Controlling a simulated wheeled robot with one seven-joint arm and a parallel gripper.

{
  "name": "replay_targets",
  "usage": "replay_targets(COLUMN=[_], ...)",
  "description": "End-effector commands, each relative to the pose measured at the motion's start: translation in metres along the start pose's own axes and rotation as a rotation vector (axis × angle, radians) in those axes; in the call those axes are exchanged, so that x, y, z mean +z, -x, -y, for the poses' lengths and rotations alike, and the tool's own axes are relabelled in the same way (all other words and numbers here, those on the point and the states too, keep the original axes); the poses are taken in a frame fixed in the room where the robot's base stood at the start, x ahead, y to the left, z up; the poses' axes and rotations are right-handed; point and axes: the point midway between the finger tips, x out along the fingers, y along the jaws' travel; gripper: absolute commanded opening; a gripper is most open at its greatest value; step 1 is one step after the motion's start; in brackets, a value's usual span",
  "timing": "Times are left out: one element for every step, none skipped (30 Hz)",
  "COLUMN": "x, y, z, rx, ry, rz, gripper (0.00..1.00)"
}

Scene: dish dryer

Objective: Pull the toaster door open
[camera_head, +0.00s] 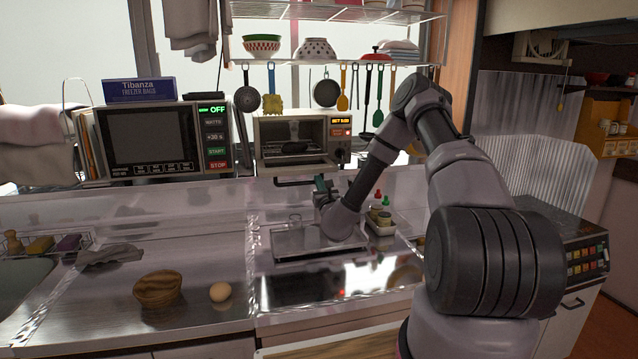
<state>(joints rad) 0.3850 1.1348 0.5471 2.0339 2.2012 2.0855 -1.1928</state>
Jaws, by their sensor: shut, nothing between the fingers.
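The toaster oven (271,130) stands on the back shelf, with a lit display and a red button on its right side. Its dark inside and rack show through the front. Its door seems folded down, with a dark handle bar (290,182) low in front of the toaster; the door panel itself is hard to make out. My gripper (320,183) is just right of the handle bar, in front of the toaster's lower right part. Its fingers are shut and appear empty. It is small in view, and whether it touches the bar or door cannot be told.
A microwave (145,138) stands left of the toaster. Below my gripper are a metal tray (290,254) with a glass and a rack of small bottles (381,220). A wooden bowl (157,289) and an egg (220,292) sit front left. Utensils hang above the toaster.

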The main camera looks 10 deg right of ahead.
Motion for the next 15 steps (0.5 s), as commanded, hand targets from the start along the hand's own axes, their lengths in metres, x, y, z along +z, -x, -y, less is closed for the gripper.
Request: replay_targets(x=[0.001, 0.002, 0.006, 0.010, 0.014, 0.021, 0.027, 0.032, 0.039, 0.044, 0.048, 0.052, 0.055, 0.058, 0.059], y=[0.000, 0.000, -0.001, -0.002, -0.002, -0.003, -0.004, -0.005, -0.006, -0.007, -0.009, -0.010, -0.011, -0.012, -0.012], z=[0.000, 0.000, 0.000, 0.000, -0.001, -0.001, -0.001, -0.001, -0.001, -0.001, -0.001, -0.001, -0.001, -0.001, -0.001], rx=[0.000, 0.001, 0.001, 0.001, 0.002, 0.003, 0.003, 0.004, 0.003, 0.003, 0.004, 0.002, 0.002, 0.002, 0.002], ry=[0.000, 0.000, 0.001, 0.002, 0.003, 0.003, 0.003, 0.003, 0.003, 0.002, 0.002, 0.003, 0.002, 0.001, 0.001], rz=[0.000, 0.001, 0.001, 0.002, 0.003, 0.003, 0.003, 0.004, 0.004, 0.004, 0.004, 0.002, 0.003, 0.002, 0.001], gripper=[0.00, 0.00, 0.00, 0.00, 0.00, 0.00, 0.00, 0.00, 0.00, 0.00, 0.00, 0.00, 0.00, 0.00, 0.00])
